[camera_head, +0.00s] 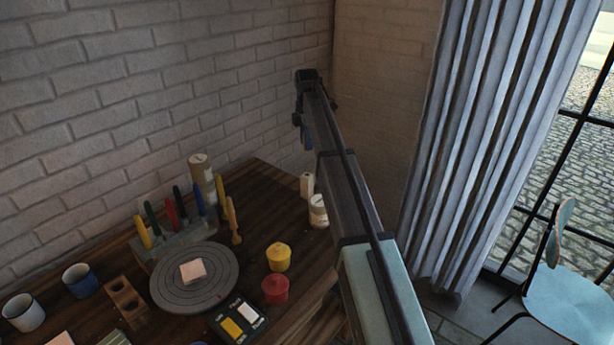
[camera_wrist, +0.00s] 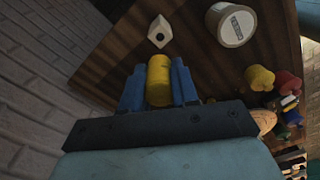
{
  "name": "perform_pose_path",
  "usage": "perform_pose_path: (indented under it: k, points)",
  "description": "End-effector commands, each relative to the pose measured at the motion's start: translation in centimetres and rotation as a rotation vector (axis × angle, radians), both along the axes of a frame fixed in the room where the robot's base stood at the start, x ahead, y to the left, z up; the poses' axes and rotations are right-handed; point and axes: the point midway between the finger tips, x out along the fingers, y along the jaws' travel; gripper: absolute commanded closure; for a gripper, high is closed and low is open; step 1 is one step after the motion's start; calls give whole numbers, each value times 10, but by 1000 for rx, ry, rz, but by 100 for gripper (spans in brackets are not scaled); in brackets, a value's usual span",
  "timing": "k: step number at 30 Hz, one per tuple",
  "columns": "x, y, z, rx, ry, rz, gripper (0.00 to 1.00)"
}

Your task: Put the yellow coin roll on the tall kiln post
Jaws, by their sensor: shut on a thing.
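My gripper (camera_wrist: 158,80) is shut on the yellow coin roll (camera_wrist: 159,82), which sits between its two blue fingers in the wrist view. In the head view my gripper (camera_head: 308,142) is high above the table's back right corner, and the roll is not clearly visible there. A small pale post (camera_head: 307,185) with a hole in its top stands at the table's back edge, below my gripper. It also shows in the wrist view (camera_wrist: 159,32), just beyond the roll and apart from it. I take it for the kiln post; its height is hard to judge.
A white labelled jar (camera_head: 318,211) stands close beside the post. Left are a tool rack (camera_head: 180,238) with upright coloured handles, a tall pale container (camera_head: 202,173) and a round grey wheel (camera_head: 170,293). Yellow (camera_head: 278,257) and red (camera_head: 275,290) pots stand nearer. A brick wall is behind.

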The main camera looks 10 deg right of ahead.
Motion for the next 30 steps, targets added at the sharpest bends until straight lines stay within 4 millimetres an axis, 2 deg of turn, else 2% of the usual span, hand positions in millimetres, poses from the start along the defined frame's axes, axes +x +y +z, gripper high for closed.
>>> perform_pose_path:
  k: [7,15,23,30]
  points:
    - [-1,0,-10,0,1,57,100]
    - [-2,0,-52,-1,2,56,100]
    - [-1,0,-73,0,1,55,100]
    - [-1,0,-100,0,1,55,100]
